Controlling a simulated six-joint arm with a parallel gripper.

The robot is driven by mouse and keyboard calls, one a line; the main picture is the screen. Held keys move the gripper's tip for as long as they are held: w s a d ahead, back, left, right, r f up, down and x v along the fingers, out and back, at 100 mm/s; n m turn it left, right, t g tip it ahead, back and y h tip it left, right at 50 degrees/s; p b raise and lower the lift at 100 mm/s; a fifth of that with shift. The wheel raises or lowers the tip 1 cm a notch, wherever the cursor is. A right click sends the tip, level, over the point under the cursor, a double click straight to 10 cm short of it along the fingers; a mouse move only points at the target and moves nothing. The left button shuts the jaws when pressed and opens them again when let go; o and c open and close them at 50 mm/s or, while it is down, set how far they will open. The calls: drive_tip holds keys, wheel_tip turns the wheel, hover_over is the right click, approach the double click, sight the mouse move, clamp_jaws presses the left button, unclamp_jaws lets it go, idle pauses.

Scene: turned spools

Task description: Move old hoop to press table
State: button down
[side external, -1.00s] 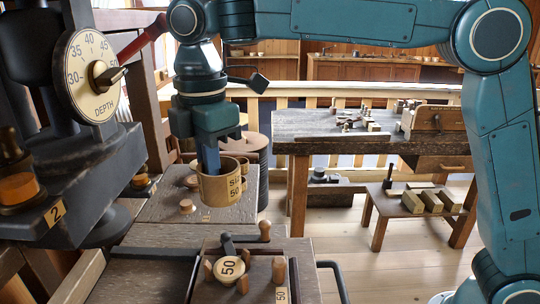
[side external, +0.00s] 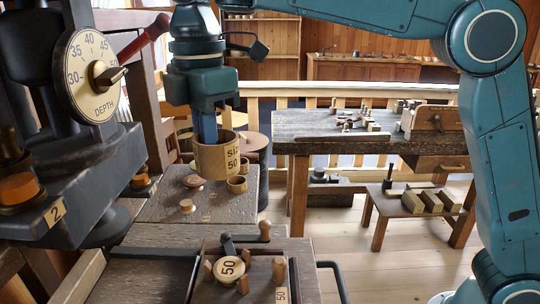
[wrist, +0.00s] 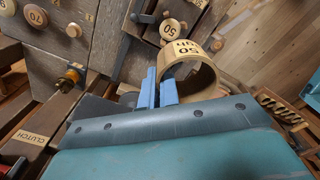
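The hoop (side external: 215,160) is a wide tan ring marked with 50 and further lettering partly cut off. My gripper (side external: 207,138) is shut on its wall and holds it upright, apparently above the dark wooden top (side external: 215,208) beside the press. In the wrist view, the blue fingers of my gripper (wrist: 158,90) pinch the near left wall of the hoop (wrist: 205,82), one inside and one outside. Which surface is the press table is not labelled.
The press with its depth dial (side external: 91,62) stands close at left. Small knobs (side external: 187,205) and a small ring (side external: 236,184) lie on the wooden top. A fixture with a disc marked 50 (side external: 229,269) stands nearer. A workbench (side external: 350,146) stands behind at right.

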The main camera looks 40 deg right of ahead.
drive_tip(key=w, duration=0.1)
drive_tip(key=m, duration=1.7)
hover_over(241, 205)
wheel_tip(241, 205, down, 8)
drive_tip(key=shift+f, duration=0.1)
drive_tip(key=shift+f, duration=0.15)
wheel_tip(241, 205, down, 20)
drive_tip(key=shift+r, duration=0.15)
